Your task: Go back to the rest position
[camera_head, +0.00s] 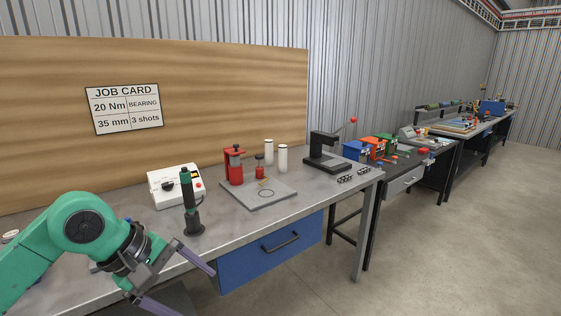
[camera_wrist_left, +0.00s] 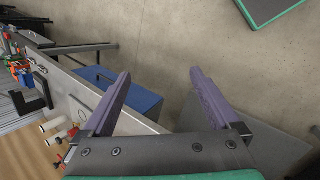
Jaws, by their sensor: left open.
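My left gripper (camera_head: 178,277) is at the lower left of the head view, in front of the workbench's front edge. Its two purple fingers are spread wide with nothing between them. The left wrist view also shows the gripper (camera_wrist_left: 163,90) open, with bare floor and part of the bench beyond the fingers. My right gripper is in neither view.
A blue drawer (camera_head: 271,252) is below. The floor (camera_head: 440,250) at right is clear.

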